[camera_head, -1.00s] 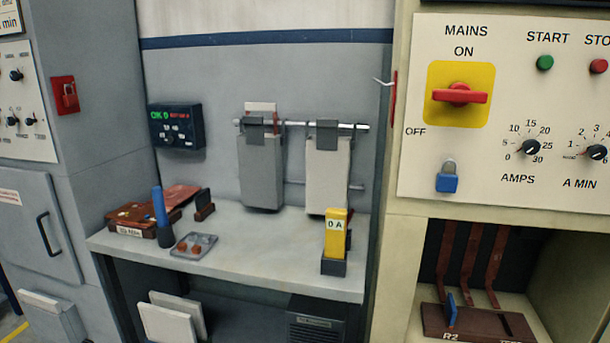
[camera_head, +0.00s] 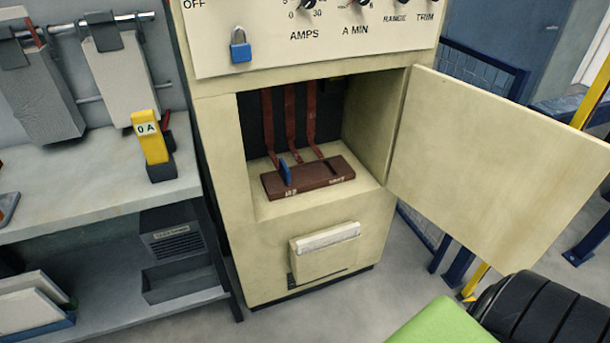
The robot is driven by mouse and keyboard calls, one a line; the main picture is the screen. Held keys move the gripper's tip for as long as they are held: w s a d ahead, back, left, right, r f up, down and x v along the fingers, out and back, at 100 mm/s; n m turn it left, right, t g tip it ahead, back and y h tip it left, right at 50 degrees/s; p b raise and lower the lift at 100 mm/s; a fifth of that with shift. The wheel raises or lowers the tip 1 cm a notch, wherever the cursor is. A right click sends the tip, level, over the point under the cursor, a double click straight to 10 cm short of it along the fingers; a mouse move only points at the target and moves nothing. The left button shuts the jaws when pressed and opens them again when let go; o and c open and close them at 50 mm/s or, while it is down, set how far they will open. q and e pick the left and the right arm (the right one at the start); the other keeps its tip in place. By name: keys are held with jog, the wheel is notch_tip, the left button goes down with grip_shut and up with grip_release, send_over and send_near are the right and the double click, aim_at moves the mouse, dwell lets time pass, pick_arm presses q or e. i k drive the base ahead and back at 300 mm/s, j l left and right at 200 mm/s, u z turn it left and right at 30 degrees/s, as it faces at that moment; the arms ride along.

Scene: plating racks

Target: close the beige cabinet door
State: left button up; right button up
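The beige cabinet (camera_head: 215,165) stands in the middle of the head view. Its beige door (camera_head: 490,165) is wide open, swung out to the right from a hinge on the right side of the opening. Inside the open compartment are red-brown vertical bars (camera_head: 291,118) and a brown block (camera_head: 308,178) with a blue lever (camera_head: 285,172). Neither gripper is in view. A black ribbed part and a green surface at the bottom right, below the door, seem to be mine.
A grey bench (camera_head: 95,185) with a yellow meter (camera_head: 152,140) stands to the left. A blue padlock (camera_head: 240,48) hangs on the control panel (camera_head: 330,25). A paper holder (camera_head: 325,250) sticks out of the cabinet's lower front. Blue mesh fencing (camera_head: 480,60) and a yellow post (camera_head: 592,92) stand behind the door.

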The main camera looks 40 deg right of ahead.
aim_at(503, 178)
jog(key=k+l, duration=0.1)
jog(key=l, duration=0.3)
jog(key=k+l+u, duration=0.1)
jog(key=l, duration=0.3)
jog(key=k+l, duration=0.15)
jog(key=l, duration=0.25)
jog(key=k+l+u, duration=0.1)
jog(key=l, duration=0.3)
jog(key=k+l, duration=0.15)
jog(key=l, duration=0.25)
jog(key=k+l+u, duration=0.1)
jog(key=l, duration=0.3)
jog(key=k+l, duration=0.2)
jog(key=l, duration=0.2)
jog(key=k+l+u, duration=0.1)
jog(key=l, duration=0.25)
jog(key=i+l, duration=0.1)
jog(key=l, duration=0.4)
jog(key=l+u, duration=0.1)
jog(key=l, duration=0.35)
jog(key=i+l, duration=0.15)
jog(key=l, duration=0.35)
